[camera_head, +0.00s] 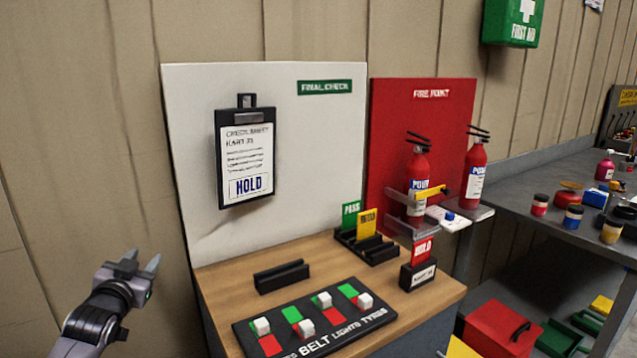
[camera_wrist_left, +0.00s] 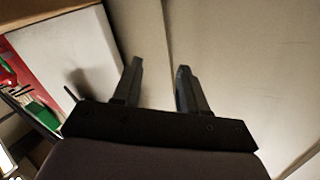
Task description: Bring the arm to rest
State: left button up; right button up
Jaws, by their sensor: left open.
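My left gripper (camera_head: 141,264) is at the lower left in the head view, left of the wooden stand and in front of the beige wall. Its two fingers point up and are apart, with nothing between them. In the left wrist view the open fingers (camera_wrist_left: 158,85) show against the bare wall (camera_wrist_left: 240,50), and the white board (camera_wrist_left: 65,60) is off to the left. My right gripper is in neither view.
The wooden stand (camera_head: 225,280) bears a black switch panel (camera_head: 270,340), an empty black holder (camera_head: 281,277), a card rack (camera_head: 367,246) and a red HOLD card (camera_head: 422,250). A clipboard (camera_head: 244,155) hangs on the board. Fire extinguishers (camera_head: 475,175) stand right. The wall left of the stand is clear.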

pick_arm(q)
jog(key=s+d+f+g+h, duration=0.1)
jog(key=s+d+f, duration=0.3)
jog(key=s+f, duration=0.4)
jog(key=s+d+f+g+h, duration=0.1)
jog(key=s+d+f+g, duration=0.1)
jog(key=s+d+f, duration=0.3)
jog(key=s+d+f+g+h, duration=0.1)
jog(key=s+d+f, duration=0.3)
jog(key=s+f, duration=0.8)
jog(key=shift+s+d+f+g, duration=0.2)
jog(key=shift+s+g, duration=0.2)
jog(key=shift+s, duration=0.45)
jog(key=shift+s+d+f+g, duration=0.15)
jog(key=shift+s+g, duration=0.25)
jog(key=shift+s, duration=0.45)
jog(key=s+d+f+g, duration=0.1)
jog(key=s+d, duration=0.1)
jog(key=s, duration=0.6)
jog(key=shift+s+d+f+n+h, duration=0.2)
jog(key=shift+s+f+n+h, duration=0.1)
jog(key=shift+s+h, duration=0.1)
jog(key=shift+w, duration=0.1)
